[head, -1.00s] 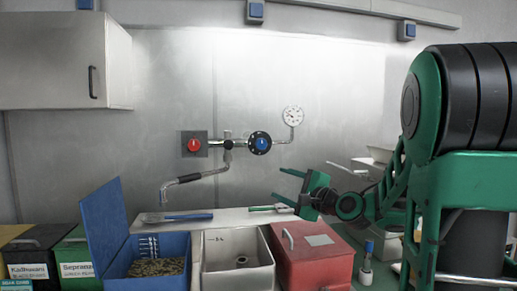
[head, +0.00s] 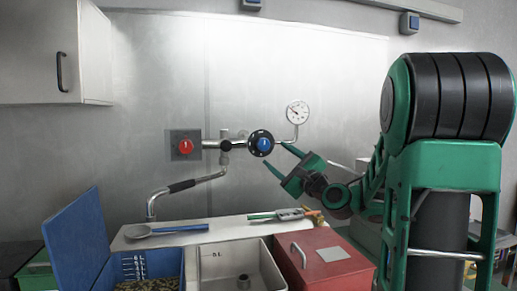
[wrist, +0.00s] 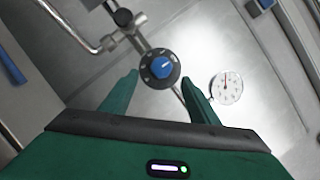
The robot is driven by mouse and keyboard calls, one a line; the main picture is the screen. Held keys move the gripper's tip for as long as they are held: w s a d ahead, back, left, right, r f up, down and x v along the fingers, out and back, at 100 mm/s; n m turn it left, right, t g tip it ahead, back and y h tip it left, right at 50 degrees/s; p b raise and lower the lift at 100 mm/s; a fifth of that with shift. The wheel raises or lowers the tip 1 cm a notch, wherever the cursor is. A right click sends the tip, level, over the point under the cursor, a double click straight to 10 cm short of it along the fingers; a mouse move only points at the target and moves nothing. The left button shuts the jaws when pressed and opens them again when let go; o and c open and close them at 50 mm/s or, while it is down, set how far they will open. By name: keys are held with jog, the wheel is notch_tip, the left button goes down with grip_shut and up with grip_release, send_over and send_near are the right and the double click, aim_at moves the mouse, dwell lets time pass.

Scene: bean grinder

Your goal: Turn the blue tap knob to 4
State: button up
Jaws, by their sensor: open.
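The blue tap knob (head: 263,144) sits at the centre of a round black dial with white marks on the wall pipe. In the wrist view the blue knob (wrist: 161,67) is ahead of my fingers and roughly between them. The dial marks are too small to read. My gripper (head: 276,159) is open and empty, just right of and below the dial in the head view. Its green fingers also show in the wrist view (wrist: 160,88), spread on either side of the knob and apart from it.
A red knob (head: 186,147) on a grey plate is at the left of the pipe. A round gauge (head: 297,112) is just right of the dial. Below are a shelf with a spoon (head: 165,230), a blue box (head: 78,238), a white sink-like bin (head: 262,262) and a red box (head: 325,262).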

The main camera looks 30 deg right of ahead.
aim_at(265, 146)
jog(key=x, duration=0.9)
jog(key=shift+w, duration=0.4)
jog(key=c, duration=1)
